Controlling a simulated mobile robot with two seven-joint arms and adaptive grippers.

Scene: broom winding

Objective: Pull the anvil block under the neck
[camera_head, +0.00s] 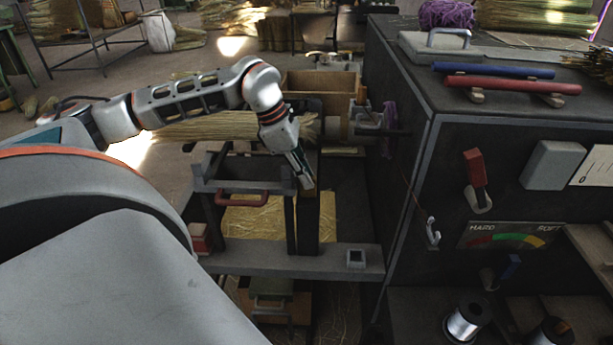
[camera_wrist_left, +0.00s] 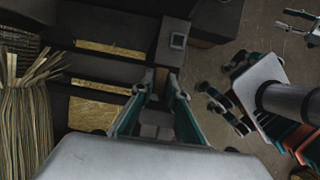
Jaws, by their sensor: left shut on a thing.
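A straw broom bundle (camera_head: 205,128) lies level at the back of the frame, its right end near the winding spindle; its straw (camera_wrist_left: 25,125) also shows at left in the left wrist view. My left gripper (camera_head: 306,184) reaches down over the dark frame, right of centre and in front of the bundle's right end. It is shut on a small brown piece (camera_wrist_left: 160,75) at the dark upright bar, which I take for the anvil block; my fingers hide most of it. In the left wrist view, my right gripper (camera_wrist_left: 291,20) is far off, its fingers apart and empty.
The dark machine cabinet (camera_head: 400,175) stands close on the right, with a red lever (camera_head: 477,180) and a gauge. A red handle (camera_head: 242,199) is on the frame left of my gripper. A wooden box (camera_head: 320,88) stands behind. A front rail (camera_head: 300,260) crosses the near side.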

